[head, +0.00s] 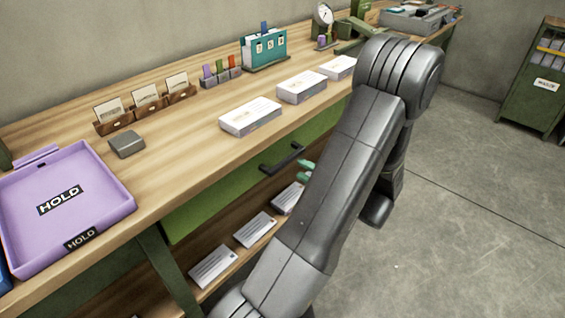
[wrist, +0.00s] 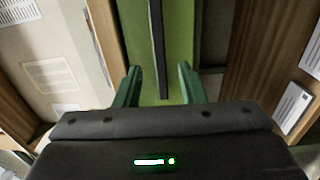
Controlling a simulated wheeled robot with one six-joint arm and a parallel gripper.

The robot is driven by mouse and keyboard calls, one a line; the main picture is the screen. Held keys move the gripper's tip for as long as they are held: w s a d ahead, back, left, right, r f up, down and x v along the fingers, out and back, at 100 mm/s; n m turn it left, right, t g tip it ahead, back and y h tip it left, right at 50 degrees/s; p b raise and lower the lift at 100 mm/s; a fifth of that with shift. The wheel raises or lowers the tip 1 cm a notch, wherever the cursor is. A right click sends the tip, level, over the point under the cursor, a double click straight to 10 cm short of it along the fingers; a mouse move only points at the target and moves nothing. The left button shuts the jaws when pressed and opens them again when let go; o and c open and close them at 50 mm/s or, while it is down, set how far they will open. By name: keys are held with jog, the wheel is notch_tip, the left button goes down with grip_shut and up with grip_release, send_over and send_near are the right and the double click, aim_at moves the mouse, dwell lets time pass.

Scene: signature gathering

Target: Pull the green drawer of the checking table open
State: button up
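The green drawer (head: 215,198) is under the wooden top of the checking table (head: 195,150), and its front looks closed. A dark bar handle (head: 283,157) is fixed to its front. In the wrist view the handle (wrist: 157,45) runs up the green drawer front (wrist: 180,40). My gripper (wrist: 159,69) is open, its two green fingers one on each side of the handle in that picture, with nothing held. In the head view the green fingertips (head: 306,167) show just to the right of the handle, apart from it; my arm hides the rest of the gripper.
White card boxes (head: 250,117) stand along the table's front edge above the drawer. A purple HOLD tray (head: 65,205) is at the left end. A lower shelf holds envelopes (head: 255,229). The floor (head: 460,220) to the right is clear, with a green cabinet (head: 530,90) beyond.

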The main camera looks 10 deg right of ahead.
aim_at(289, 162)
jog(key=b+x, duration=0.1)
jog(key=x, duration=0.6)
jog(key=shift+w, duration=0.15)
grip_shut()
